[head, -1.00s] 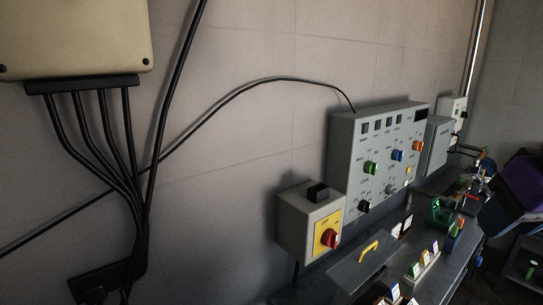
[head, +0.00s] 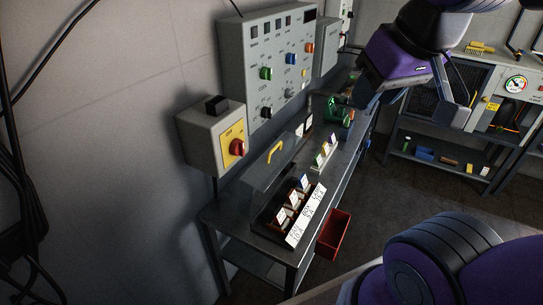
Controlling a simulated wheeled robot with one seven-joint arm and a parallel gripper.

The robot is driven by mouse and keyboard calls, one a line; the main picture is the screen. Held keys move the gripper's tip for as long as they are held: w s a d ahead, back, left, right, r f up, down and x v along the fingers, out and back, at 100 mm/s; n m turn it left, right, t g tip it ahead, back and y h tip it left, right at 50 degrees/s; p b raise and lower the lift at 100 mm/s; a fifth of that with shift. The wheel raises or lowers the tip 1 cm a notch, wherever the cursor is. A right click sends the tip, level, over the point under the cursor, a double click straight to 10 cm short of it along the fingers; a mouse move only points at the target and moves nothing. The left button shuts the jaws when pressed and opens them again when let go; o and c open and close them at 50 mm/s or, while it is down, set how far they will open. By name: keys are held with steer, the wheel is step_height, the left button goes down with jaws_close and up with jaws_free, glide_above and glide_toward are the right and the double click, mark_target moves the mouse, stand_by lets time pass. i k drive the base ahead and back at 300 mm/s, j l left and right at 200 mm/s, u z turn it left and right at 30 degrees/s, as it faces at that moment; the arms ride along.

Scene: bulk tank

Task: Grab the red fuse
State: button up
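I cannot make out for certain a red fuse among the small parts on the bench. A dark fuse tray (head: 262,222) at the near end of the bench holds several small upright pieces with white tags, some with reddish-brown parts. A pale holder (head: 318,165) farther back carries several pieces with coloured tops. My gripper (head: 418,104) hangs at the upper right, its two grey fingers spread apart with nothing between them. In the picture it lies to the right of the bench and apart from both sets of pieces.
A grey control panel (head: 266,70) and a switch box with a red knob (head: 237,147) are on the wall. A red bin (head: 334,236) hangs at the bench's front edge. Shelving stands at right; floor between is clear.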

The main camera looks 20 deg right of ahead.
mark_target(280, 217)
steer(key=i+l+u, duration=0.2)
steer(key=l, duration=0.2)
steer(key=l+u, duration=0.2)
steer(key=l, duration=0.2)
steer(key=k+l+u, duration=0.1)
steer(key=l+u, duration=0.15)
steer(key=k+l+u, duration=0.2)
steer(key=l, duration=0.3)
steer(key=l+u, duration=0.2)
steer(key=l, duration=0.15)
steer(key=k+l+u, duration=0.2)
steer(key=l, duration=0.15)
